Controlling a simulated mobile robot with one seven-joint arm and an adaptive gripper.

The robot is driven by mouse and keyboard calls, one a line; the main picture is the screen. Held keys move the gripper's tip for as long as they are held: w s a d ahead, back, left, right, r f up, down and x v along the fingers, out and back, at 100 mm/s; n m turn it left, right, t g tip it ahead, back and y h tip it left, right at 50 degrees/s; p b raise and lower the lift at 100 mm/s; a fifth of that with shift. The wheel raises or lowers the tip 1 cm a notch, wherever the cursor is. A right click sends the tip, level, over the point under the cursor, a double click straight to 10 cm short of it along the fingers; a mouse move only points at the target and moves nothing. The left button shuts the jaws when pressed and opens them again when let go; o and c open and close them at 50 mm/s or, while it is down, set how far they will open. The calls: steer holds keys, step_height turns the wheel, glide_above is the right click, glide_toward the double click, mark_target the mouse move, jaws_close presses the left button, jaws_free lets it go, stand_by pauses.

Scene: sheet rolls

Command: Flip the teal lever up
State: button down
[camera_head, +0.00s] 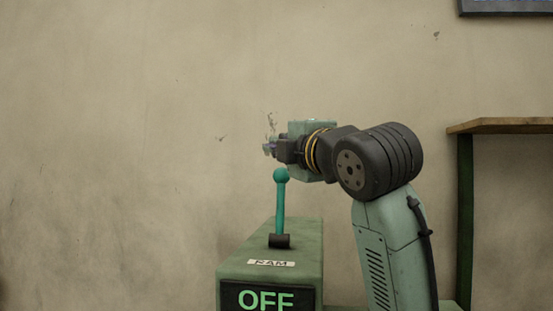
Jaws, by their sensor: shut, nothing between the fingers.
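The teal lever (281,205) stands nearly upright, with a round knob on top, from a dark pivot (279,241) on a green box (270,250). A label reading "RAM" (271,263) lies on the box top, and a dark panel on its front shows "OFF" (266,300) in green letters. My gripper (269,149) is above the knob and slightly to its left, pointing left. It is shut and holds nothing. Its fingertips are small and hard to make out. I cannot tell whether it is nearer or farther than the lever, or whether they touch.
A table with a wooden top (503,126) and a dark green leg stands at the right. A dark-framed panel (505,7) hangs on the wall at the top right. The space left of the box is clear in front of the plain wall (110,150).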

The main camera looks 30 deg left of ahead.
steer(key=s+d, duration=0.1)
steer(key=s+d+r, duration=0.1)
steer(key=d, duration=0.1)
steer(key=s+d+b, duration=0.1)
steer(key=shift+d+r, duration=0.35)
steer(key=shift+d, duration=0.05)
steer(key=shift+s, duration=0.1)
